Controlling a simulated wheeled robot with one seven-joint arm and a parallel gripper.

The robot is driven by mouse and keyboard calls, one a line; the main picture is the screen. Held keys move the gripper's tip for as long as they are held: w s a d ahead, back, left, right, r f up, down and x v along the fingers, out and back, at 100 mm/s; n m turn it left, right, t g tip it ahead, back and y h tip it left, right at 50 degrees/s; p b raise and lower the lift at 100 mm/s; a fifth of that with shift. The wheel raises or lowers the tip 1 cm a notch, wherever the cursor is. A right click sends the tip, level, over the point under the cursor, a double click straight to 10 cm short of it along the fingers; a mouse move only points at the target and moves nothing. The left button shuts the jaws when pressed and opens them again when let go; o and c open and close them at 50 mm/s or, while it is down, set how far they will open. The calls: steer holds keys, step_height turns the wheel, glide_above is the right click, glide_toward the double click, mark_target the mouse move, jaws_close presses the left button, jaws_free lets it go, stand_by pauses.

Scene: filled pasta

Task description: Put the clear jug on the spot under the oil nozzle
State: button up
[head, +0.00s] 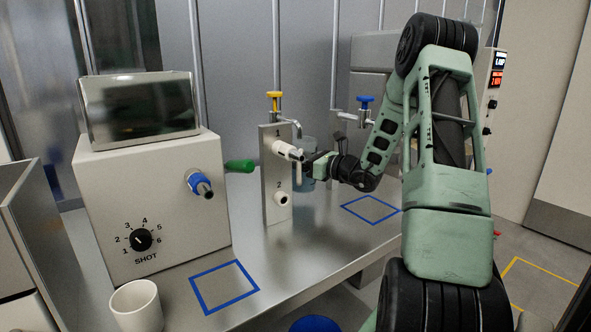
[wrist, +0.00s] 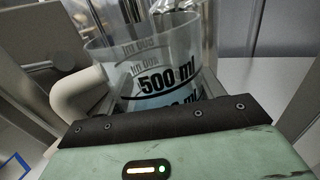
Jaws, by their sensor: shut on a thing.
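The clear jug (wrist: 165,60) fills the wrist view, with black "500 ml" markings and a pale handle at its left. My gripper (wrist: 165,105) is shut on it. In the head view the jug (head: 304,185) shows as bluish clear wall beside the post with ports 1 and 2, partly hidden by my gripper (head: 312,163). Whether it touches the counter is unclear. No nozzle is labelled oil; a blue-tipped nozzle (head: 200,185) sticks out of the white machine marked SHOT (head: 150,190), and a blue square outline (head: 225,287) lies in front of it.
The steel post (head: 276,190) carries a yellow-handled tap (head: 274,97) and white ports. A blue-handled tap (head: 365,101) stands further right, above another blue square (head: 370,210). A white cup (head: 137,305) sits at the front left. The counter (head: 290,262) between the squares is clear.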

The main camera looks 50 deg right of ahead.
steer(key=shift+w+f, duration=0.3)
steer(key=shift+f, duration=0.35)
steer(key=shift+w+f, duration=0.3)
steer(key=shift+f, duration=0.3)
steer(key=shift+a+f, duration=0.1)
steer(key=shift+f, duration=0.35)
steer(key=shift+f, duration=0.2)
steer(key=o, duration=1.4)
steer(key=shift+r, duration=0.15)
